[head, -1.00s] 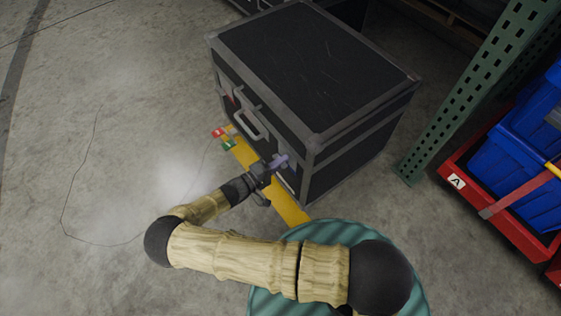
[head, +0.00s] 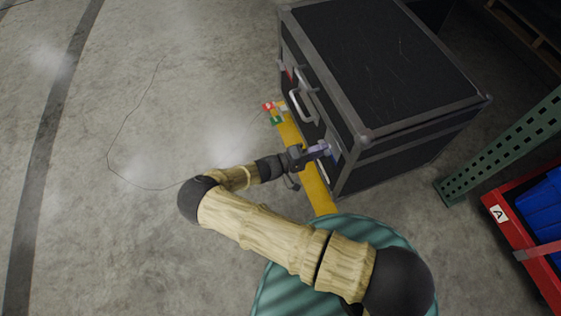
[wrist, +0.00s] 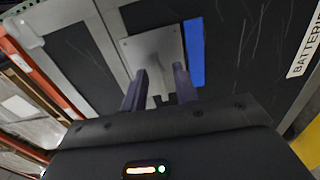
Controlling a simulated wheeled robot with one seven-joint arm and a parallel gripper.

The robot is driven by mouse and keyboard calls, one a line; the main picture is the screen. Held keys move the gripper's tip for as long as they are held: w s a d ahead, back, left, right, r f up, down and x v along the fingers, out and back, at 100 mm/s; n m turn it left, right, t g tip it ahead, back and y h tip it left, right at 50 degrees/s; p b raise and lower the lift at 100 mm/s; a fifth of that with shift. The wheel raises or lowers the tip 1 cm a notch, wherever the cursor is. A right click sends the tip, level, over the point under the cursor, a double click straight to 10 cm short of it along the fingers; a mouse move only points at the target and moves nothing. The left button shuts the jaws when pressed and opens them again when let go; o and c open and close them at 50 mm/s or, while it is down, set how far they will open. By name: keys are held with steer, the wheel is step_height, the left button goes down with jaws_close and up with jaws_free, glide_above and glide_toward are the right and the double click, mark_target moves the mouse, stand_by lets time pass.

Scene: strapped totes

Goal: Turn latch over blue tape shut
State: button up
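A black case (head: 385,60) with grey metal edges stands on the floor; my gripper (head: 318,150) is at its front face, near the lower right corner. In the wrist view, a grey metal latch plate (wrist: 155,48) lies straight ahead on the dark panel. A strip of blue tape (wrist: 196,52) is just right of the plate. The two fingers of my gripper (wrist: 160,72) are apart, with the plate's lower part showing between them. The latch's turning piece is not clearly made out, and I cannot tell whether the fingers touch it.
A yellow strip (head: 315,185) lies along the case's front, with red and green blocks (head: 272,113) at its far end. A green rack post (head: 500,145) and a red tote (head: 520,250) stand to the right. The floor at left is open.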

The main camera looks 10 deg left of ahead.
steer(key=v, duration=1.5)
steer(key=shift+s+a+p, duration=0.25)
steer(key=shift+s+p, duration=0.05)
steer(key=shift+p, duration=0.15)
